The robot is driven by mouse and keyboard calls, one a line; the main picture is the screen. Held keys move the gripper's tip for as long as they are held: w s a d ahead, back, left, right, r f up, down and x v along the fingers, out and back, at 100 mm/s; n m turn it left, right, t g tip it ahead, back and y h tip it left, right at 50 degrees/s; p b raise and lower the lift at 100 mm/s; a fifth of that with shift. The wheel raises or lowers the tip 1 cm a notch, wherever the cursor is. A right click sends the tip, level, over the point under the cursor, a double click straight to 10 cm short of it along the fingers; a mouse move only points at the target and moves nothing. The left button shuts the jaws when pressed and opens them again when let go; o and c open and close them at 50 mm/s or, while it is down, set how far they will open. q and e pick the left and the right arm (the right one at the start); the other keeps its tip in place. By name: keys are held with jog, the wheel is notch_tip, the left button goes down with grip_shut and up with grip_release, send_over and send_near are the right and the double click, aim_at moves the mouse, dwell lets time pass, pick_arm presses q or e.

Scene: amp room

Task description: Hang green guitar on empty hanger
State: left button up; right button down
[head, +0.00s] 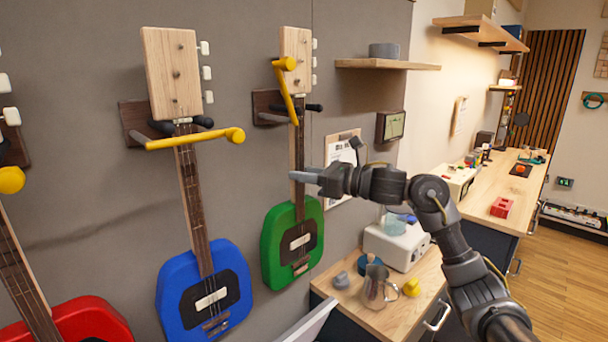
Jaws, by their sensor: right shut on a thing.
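The green guitar (271,248) hangs upright in front of the grey wall, right of the blue guitar. Its headstock (296,45) is above the right-hand hanger (266,102), whose dark prongs show on both sides of the neck. I cannot tell whether the headstock rests on them. This hanger's yellow-tipped bar (289,92) is steeply tilted and overlaps the neck, unlike the bar at the blue guitar. My right gripper (303,177) is shut on the green guitar's neck, between the hanger and the body. My left gripper is out of view.
The blue guitar (178,290) and red guitar (88,322) hang to the left. A wooden counter (399,309) with a metal pitcher (377,288) and white appliance (398,246) stands below right. A shelf (375,64) juts out above my right arm.

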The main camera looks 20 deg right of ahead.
jog(key=shift+f+b, duration=0.65)
jog(key=shift+b, duration=0.2)
dwell(0.3)
jog(key=c, duration=1.1)
grip_release()
jog(key=shift+s, duration=0.2)
jog(key=b+v, duration=0.4)
jog(key=v, duration=0.6)
jog(key=shift+s+d+f, duration=0.1)
jog(key=shift+s+d, duration=0.1)
jog(key=shift+s, duration=0.05)
